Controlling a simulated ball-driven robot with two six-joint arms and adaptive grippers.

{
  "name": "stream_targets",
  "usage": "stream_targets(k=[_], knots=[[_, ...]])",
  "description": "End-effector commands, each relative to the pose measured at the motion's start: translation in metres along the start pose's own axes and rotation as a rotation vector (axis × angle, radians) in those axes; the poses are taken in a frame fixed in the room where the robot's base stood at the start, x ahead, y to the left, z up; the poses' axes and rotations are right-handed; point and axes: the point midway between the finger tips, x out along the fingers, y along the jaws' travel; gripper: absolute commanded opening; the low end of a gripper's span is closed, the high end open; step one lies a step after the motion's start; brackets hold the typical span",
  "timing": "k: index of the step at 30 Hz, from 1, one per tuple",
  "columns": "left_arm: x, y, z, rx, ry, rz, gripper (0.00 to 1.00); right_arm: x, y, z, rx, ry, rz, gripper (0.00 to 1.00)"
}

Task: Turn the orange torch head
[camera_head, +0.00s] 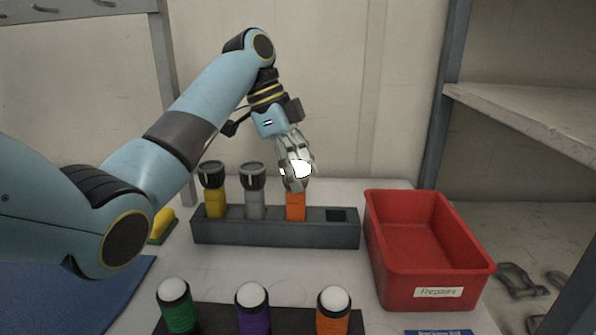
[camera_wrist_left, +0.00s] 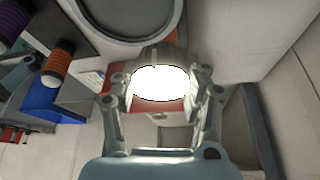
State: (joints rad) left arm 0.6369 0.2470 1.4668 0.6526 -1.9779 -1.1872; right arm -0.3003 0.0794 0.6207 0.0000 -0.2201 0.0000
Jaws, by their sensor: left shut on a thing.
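The orange torch (camera_head: 295,206) stands upright in the dark rack (camera_head: 275,232), third from the left. Its body shows below my left gripper (camera_head: 296,180), which comes down from above and is shut around the torch head. The head is mostly hidden by the fingers. A bright white glow shows between them. In the left wrist view, the fingers of my left gripper (camera_wrist_left: 160,100) stand on both sides of a glowing white lens (camera_wrist_left: 160,83). My right gripper is not in view.
A yellow torch (camera_head: 214,190) and a grey torch (camera_head: 253,190) stand in the same rack; its right slot is empty. A red bin (camera_head: 430,292) labelled "Repairs" stands at the right. Green, purple and orange items with white domes (camera_head: 252,310) stand in front.

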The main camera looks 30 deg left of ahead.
Motion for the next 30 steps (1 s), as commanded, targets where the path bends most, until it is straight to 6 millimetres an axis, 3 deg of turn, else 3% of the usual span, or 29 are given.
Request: stream_targets(k=[5, 11, 30], knots=[[-0.002, 0.000, 0.000, -0.025, -0.001, -0.010, 0.13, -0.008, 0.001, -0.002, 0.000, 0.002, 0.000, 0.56], [-0.004, 0.001, -0.002, -0.115, -0.001, -0.045, 0.13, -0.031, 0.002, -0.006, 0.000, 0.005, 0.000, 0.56], [-0.006, -0.001, -0.002, -0.653, -0.001, -0.266, 0.13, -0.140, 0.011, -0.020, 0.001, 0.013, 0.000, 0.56]])
